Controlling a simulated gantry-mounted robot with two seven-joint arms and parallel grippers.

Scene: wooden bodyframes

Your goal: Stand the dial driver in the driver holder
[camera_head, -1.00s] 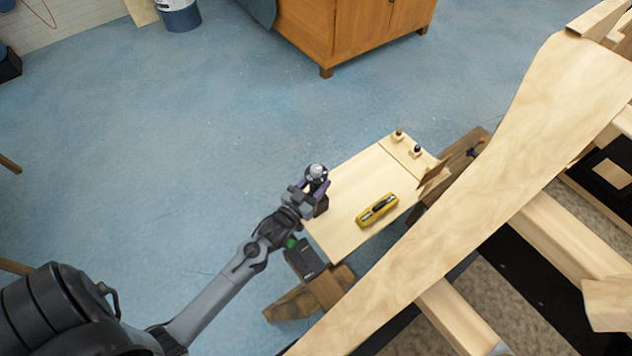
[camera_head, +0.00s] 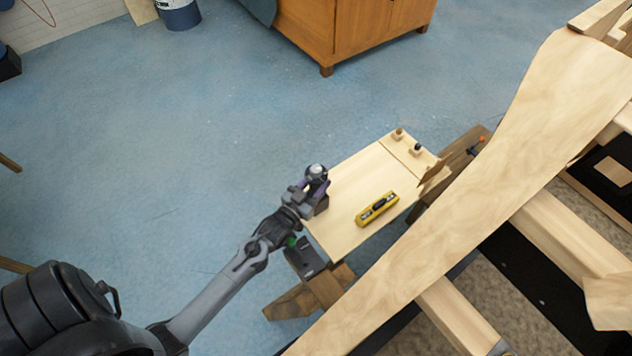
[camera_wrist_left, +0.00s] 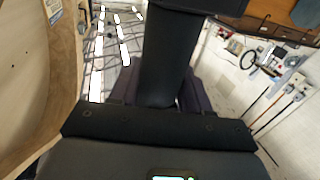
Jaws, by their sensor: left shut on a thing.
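My left gripper (camera_head: 316,187) is at the left corner of the small wooden work table. It is shut on the dial driver (camera_head: 316,171), whose silver round top shows above the fingers. In the left wrist view the driver (camera_wrist_left: 166,50) is a thick dark shaft between the purple fingers. A dark block (camera_head: 321,205), perhaps the driver holder, sits at the table edge just below the gripper. The gripper hides part of it, and I cannot tell whether the driver is inside it. My right gripper is not in view.
A yellow level (camera_head: 377,209) lies on the table (camera_head: 345,190). Two small pegs (camera_head: 398,133) stand at its far end. A large wooden bodyframe (camera_head: 470,210) runs along the right. Open blue floor lies left, with a wooden cabinet (camera_head: 345,30) at the back.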

